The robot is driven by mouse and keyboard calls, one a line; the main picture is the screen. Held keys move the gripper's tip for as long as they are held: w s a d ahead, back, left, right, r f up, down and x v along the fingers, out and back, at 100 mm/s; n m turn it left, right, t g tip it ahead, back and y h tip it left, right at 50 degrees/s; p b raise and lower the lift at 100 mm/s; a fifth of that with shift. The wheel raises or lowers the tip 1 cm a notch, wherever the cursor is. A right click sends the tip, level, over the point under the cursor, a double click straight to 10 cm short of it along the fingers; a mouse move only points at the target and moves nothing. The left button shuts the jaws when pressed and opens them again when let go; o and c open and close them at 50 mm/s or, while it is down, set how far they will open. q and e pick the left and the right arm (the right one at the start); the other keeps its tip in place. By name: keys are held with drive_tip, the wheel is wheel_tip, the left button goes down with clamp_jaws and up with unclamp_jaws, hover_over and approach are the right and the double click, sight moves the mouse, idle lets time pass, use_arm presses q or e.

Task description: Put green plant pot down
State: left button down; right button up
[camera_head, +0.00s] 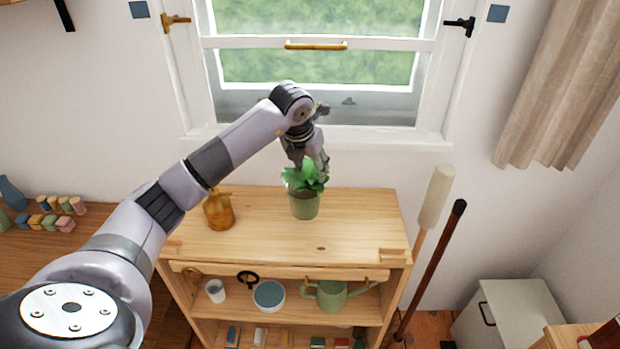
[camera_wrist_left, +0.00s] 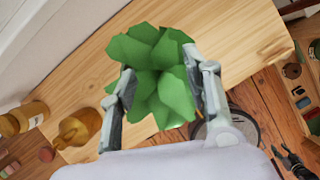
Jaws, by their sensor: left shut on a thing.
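The green plant pot (camera_head: 304,206) with a leafy green plant (camera_head: 300,178) is upright at the wooden shelf unit's top (camera_head: 345,232), right of the amber bottle. I cannot tell whether its base touches the wood. My left gripper (camera_head: 308,170) reaches down from above and is shut on the pot, at the leaves. In the left wrist view the leaves (camera_wrist_left: 155,75) fill the space between the two fingers (camera_wrist_left: 160,100) and hide the pot.
An amber bottle (camera_head: 218,210) stands left of the pot. The top's right side is clear. The window (camera_head: 320,135) is behind. Lower shelves hold a bowl (camera_head: 268,294) and a watering can (camera_head: 335,294). Long handles (camera_head: 430,270) lean at the right.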

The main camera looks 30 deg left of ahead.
sight(311, 182)
use_arm(q)
drive_tip(key=shift+w+f, duration=0.1)
drive_tip(key=shift+f, duration=0.7)
wheel_tip(311, 182, down, 3)
drive_tip(key=shift+r+p, duration=0.1)
drive_tip(key=shift+p, duration=0.5)
drive_tip(key=shift+f, duration=0.3)
use_arm(e)
drive_tip(key=shift+s+a+r, duration=0.1)
drive_tip(key=shift+s+r, duration=0.05)
drive_tip(key=shift+r, duration=0.55)
use_arm(q)
drive_tip(key=shift+f, duration=0.2)
drive_tip(key=c, duration=0.9)
unclamp_jaws()
use_arm(e)
drive_tip(key=shift+f, duration=0.1)
use_arm(q)
drive_tip(key=shift+o, duration=0.2)
